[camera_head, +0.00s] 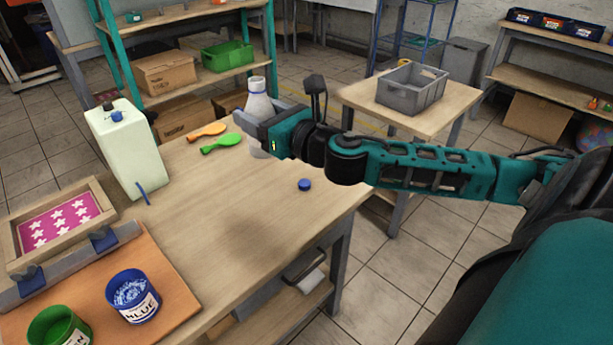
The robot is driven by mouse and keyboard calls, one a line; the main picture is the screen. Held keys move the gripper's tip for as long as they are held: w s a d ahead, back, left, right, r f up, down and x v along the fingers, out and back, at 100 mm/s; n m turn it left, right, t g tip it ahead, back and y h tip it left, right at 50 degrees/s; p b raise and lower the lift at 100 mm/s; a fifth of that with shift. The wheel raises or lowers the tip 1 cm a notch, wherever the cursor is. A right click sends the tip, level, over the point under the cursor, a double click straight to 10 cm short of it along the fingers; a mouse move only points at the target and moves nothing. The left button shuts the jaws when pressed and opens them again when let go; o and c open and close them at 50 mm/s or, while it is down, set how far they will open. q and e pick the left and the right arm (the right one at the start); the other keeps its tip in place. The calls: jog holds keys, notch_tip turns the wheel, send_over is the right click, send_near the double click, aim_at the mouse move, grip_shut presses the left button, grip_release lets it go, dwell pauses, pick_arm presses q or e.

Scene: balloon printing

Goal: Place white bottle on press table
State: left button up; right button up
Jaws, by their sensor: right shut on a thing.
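The white bottle (258,102) is upright at the far right corner of the wooden press table (235,225). My right gripper (262,125) is shut on it from the right. The gripper and wrist hide part of the bottle's body, and I cannot tell whether its base touches the table. The bottle has no cap on its neck. A blue cap (305,185) lies on the table nearer to me. My left gripper does not show.
An orange balloon (206,132) and a green balloon (221,144) lie left of the bottle. A pale jug (126,150), a screen frame (60,222), a blue paint tub (133,296) and a green tub (58,328) stand at left. A grey crate (412,88) sits on another table. The press table's middle is clear.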

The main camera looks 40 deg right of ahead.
jog(key=shift+s+d+r+h, duration=0.2)
jog(key=shift+d+h, duration=0.1)
jog(key=shift+d, duration=0.15)
jog(key=shift+d+f, duration=0.25)
jog(key=shift+f, duration=0.05)
notch_tip(320, 180, down, 20)
jog(key=b, duration=0.9)
jog(key=shift+s+r, duration=0.1)
jog(key=shift+r, duration=0.25)
jog(key=shift+f, duration=0.25)
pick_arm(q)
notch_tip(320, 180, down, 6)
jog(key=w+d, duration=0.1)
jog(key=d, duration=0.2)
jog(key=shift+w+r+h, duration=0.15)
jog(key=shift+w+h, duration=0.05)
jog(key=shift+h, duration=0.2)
pick_arm(e)
jog(key=o, duration=1.2)
